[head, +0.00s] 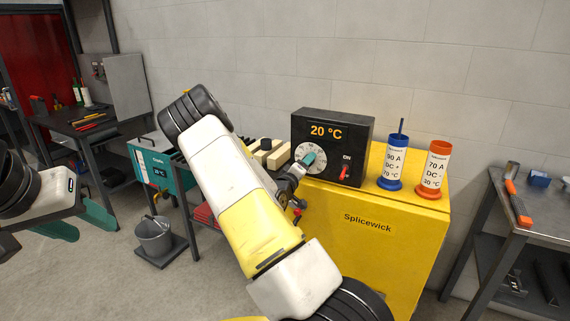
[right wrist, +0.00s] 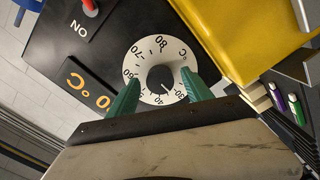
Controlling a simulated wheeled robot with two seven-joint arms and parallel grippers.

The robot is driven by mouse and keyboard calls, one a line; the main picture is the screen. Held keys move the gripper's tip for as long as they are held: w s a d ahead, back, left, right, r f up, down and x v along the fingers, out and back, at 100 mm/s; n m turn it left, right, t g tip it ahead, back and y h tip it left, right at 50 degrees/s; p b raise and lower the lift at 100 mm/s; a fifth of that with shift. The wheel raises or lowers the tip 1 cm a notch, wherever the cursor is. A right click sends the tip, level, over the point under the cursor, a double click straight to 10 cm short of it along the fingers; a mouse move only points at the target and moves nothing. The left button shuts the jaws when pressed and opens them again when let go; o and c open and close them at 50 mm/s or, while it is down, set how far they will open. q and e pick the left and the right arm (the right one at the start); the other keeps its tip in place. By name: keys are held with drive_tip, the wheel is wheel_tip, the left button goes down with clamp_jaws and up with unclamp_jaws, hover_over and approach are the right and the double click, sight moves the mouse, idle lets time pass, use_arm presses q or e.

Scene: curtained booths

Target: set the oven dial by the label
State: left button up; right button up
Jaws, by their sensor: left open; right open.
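The black oven box (head: 332,140) stands on a yellow cabinet marked Splicewick and its display reads 20 °C. Its white dial (right wrist: 150,58) has a black knob (right wrist: 161,77) with a pointer mark toward the lower right in the right wrist view. My right gripper (right wrist: 162,96) is open, with a green finger on each side of the knob; I cannot tell whether they touch it. A blue canister (head: 391,163) has a label reading 90 A, DC +, 70 °C. An orange canister (head: 436,168) has one reading 70 A, DC -, 30 °C. My left gripper (head: 82,222) is open and empty.
A red switch (head: 345,169) marked ON sits right of the dial. The yellow cabinet (head: 355,255) bears the box and canisters. A metal table (head: 510,232) with an orange-handled tool is on the right. A bucket (head: 154,236) stands on the floor at left.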

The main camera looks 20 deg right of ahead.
drive_tip(key=v, duration=0.7)
drive_tip(key=shift+s+a, duration=0.2)
